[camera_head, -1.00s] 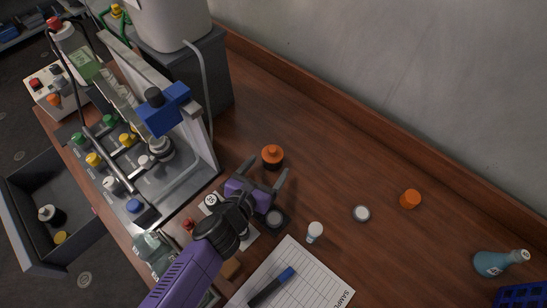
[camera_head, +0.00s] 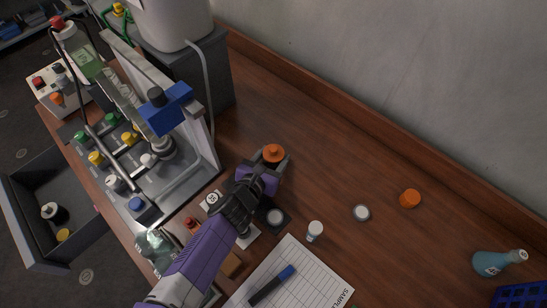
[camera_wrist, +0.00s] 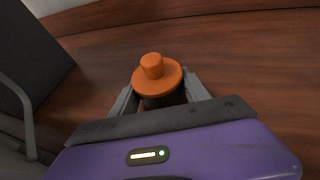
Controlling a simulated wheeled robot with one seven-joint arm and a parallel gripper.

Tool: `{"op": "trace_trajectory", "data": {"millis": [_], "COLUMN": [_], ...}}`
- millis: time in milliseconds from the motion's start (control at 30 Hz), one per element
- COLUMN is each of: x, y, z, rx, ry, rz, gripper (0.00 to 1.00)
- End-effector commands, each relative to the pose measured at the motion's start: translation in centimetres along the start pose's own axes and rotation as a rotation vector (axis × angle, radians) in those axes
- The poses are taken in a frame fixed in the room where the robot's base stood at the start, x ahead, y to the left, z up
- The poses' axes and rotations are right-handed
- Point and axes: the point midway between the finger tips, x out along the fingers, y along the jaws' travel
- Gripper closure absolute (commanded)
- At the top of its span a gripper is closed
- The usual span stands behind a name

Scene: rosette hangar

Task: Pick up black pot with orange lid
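The black pot with an orange lid (camera_head: 273,153) stands upright on the wooden bench. In the wrist view, the pot's orange lid (camera_wrist: 154,75) is in the upper middle and its dark body is partly hidden below. My gripper (camera_head: 273,163) has one grey finger on each side of the pot's body, below the lid. In the wrist view, the fingers of my gripper (camera_wrist: 162,100) sit close against both sides, and it looks shut on the pot. The contact faces are hidden. The pot does not look lifted.
A metal rig with a blue clamp (camera_head: 167,110) stands to the left. A white-capped bottle (camera_head: 314,231), a small white-topped disc (camera_head: 361,212), an orange cap (camera_head: 410,198) and a blue flask (camera_head: 497,262) are to the right. A sample sheet (camera_head: 310,285) lies in front. The bench beyond the pot is clear.

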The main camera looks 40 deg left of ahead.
Motion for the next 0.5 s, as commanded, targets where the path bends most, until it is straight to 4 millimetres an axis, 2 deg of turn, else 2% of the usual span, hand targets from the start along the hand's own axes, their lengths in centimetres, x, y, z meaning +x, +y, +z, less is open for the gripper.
{"op": "trace_trajectory", "data": {"millis": [33, 200, 500], "x": [-0.01, -0.01, -0.09], "y": [0.00, 0.00, 0.00], "z": [-0.01, 0.02, 0.24], "rx": [0.000, 0.000, 0.000], "ry": [0.000, 0.000, -0.001], "rz": [0.000, 0.000, 0.000], "gripper": [0.58, 0.88, 0.88]}}
